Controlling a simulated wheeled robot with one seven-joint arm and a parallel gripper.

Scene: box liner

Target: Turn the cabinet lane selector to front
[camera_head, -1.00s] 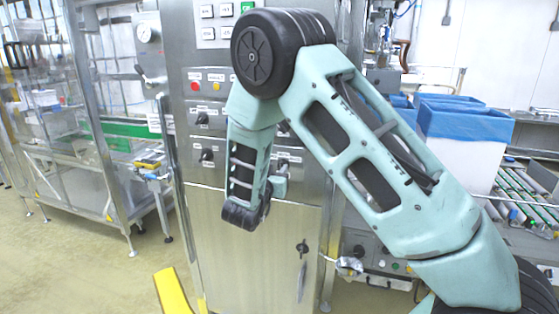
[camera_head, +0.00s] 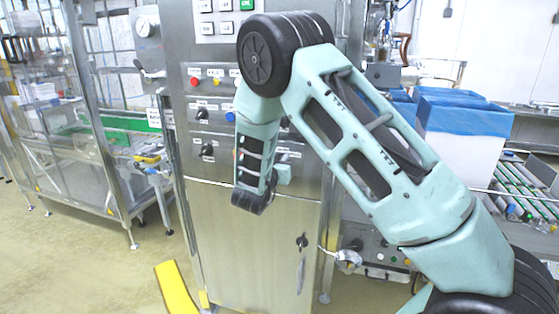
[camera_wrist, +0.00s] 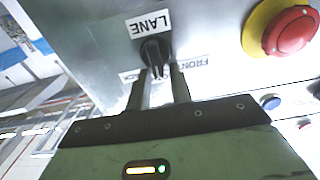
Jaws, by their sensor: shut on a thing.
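The lane selector is a black rotary knob (camera_wrist: 154,50) on the metal cabinet panel, seen in the wrist view under a white LANE label (camera_wrist: 149,24). A FRONT label (camera_wrist: 193,65) sits to its right, and another label to its left is partly hidden. My gripper (camera_wrist: 159,74) is shut on the knob, one finger on each side. The knob's exact pointing is hard to tell behind the fingers. In the head view my arm hides the selector and the fingertips.
A red emergency button on a yellow ring (camera_wrist: 290,32) is close on the right of the knob in the wrist view. Other knobs (camera_head: 207,149) and a red button (camera_head: 194,82) are on the cabinet (camera_head: 235,225). Blue-lined boxes (camera_head: 465,125) stand behind on the right.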

